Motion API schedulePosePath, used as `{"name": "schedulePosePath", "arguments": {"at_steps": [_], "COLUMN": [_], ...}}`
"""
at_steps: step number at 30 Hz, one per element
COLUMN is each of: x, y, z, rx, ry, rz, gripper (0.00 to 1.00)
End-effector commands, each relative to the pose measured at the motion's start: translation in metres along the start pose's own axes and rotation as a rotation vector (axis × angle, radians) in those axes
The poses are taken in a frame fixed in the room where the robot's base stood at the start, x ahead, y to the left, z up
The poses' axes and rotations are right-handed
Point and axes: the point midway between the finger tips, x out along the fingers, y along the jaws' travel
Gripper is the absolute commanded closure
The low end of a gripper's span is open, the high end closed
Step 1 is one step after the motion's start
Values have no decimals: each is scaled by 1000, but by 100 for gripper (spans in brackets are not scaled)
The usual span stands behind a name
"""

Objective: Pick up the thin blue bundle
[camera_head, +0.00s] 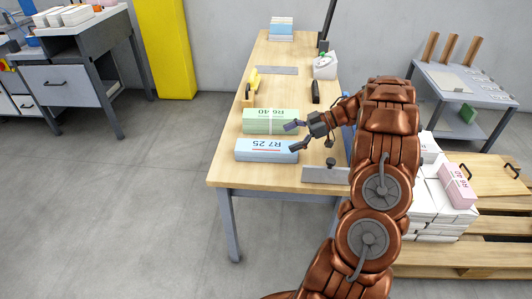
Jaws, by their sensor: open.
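The blue bundle (266,151) marked "R7 25" lies flat near the front edge of the wooden table (228,172). It looks thinner than the green bundle (270,121) marked "R6 40", which lies just behind it. My gripper (291,136) is open at the right ends of the two bundles, one finger by the green bundle and the other by the blue one. I cannot tell whether a finger touches either bundle. Nothing shows between the fingers.
A metal plate (325,175) lies right of the blue bundle. A stapler-like black tool (315,92), a yellow-handled tool (252,82) and a white device (325,67) stand farther back. A pallet (450,258) with white stacks and a pink bundle (457,186) is at right.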

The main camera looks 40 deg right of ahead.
Motion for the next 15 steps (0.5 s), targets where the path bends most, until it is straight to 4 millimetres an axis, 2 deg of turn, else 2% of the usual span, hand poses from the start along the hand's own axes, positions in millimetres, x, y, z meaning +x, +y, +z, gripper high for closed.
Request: {"name": "schedulePosePath", "arguments": {"at_steps": [15], "x": [58], "y": [7], "z": [2], "rx": [-1], "ry": [-1], "rz": [1], "gripper": [0]}}
